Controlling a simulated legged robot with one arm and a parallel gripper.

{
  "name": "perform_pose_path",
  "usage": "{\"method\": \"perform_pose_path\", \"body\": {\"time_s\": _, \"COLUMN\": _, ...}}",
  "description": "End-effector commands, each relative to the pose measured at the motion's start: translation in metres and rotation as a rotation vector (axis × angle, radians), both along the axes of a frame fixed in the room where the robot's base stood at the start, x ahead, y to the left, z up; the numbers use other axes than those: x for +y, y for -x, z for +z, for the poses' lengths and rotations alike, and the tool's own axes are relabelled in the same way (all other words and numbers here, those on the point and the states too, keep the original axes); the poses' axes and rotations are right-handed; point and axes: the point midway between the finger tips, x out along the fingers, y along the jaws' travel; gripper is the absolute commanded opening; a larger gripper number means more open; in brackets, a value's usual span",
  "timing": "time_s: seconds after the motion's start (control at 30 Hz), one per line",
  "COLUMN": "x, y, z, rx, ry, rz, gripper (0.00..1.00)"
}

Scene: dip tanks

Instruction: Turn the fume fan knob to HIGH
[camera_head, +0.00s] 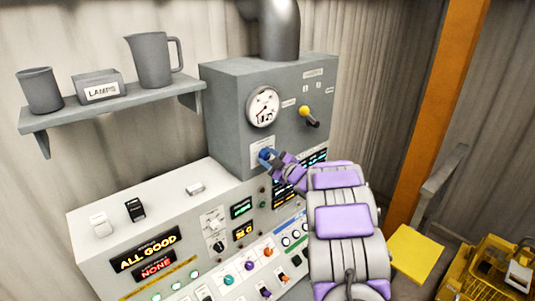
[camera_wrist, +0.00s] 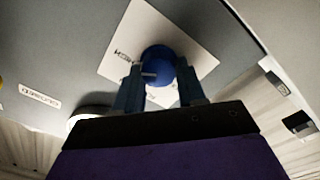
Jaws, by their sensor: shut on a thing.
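The blue knob (camera_wrist: 157,65) sits on a pale label plate (camera_wrist: 190,30) on the grey box. In the wrist view my gripper (camera_wrist: 158,78) has a finger on either side of the knob and is shut on it. Part of a word shows on the plate beside the knob, but I cannot read the knob's setting for sure. In the head view the knob (camera_head: 265,154) is low on the front of the grey box (camera_head: 228,110), below the round gauge (camera_head: 263,107). My gripper (camera_head: 271,159) reaches it from the lower right and covers part of it.
The control console (camera_head: 90,255) with switches, knobs and displays lies below. A shelf (camera_head: 110,110) with a jug, a cup and a LAMPS box hangs at left. An orange post (camera_head: 437,100) stands at right.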

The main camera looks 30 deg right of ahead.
Motion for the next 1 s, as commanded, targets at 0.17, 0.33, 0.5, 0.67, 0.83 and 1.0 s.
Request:
{"method": "perform_pose_path", "body": {"time_s": 0.17, "x": -0.0005, "y": 0.0009, "z": -0.0076, "rx": 0.02, "ry": -0.033, "rz": -0.002, "gripper": 0.09}}
{"method": "perform_pose_path", "body": {"time_s": 0.33, "x": -0.0003, "y": 0.001, "z": -0.0087, "rx": 0.022, "ry": -0.04, "rz": -0.002, "gripper": 0.09}}
{"method": "perform_pose_path", "body": {"time_s": 0.5, "x": -0.0002, "y": 0.0011, "z": -0.0094, "rx": 0.023, "ry": -0.04, "rz": -0.001, "gripper": 0.09}}
{"method": "perform_pose_path", "body": {"time_s": 0.67, "x": 0.0, "y": 0.001, "z": -0.0091, "rx": 0.022, "ry": -0.04, "rz": -0.001, "gripper": 0.46}}
{"method": "perform_pose_path", "body": {"time_s": 0.83, "x": 0.0001, "y": 0.0014, "z": -0.0056, "rx": 0.016, "ry": -0.037, "rz": 0.0, "gripper": 0.63}}
{"method": "perform_pose_path", "body": {"time_s": 1.0, "x": 0.001, "y": 0.0022, "z": -0.0031, "rx": 0.011, "ry": -0.035, "rz": 0.0, "gripper": 0.65}}
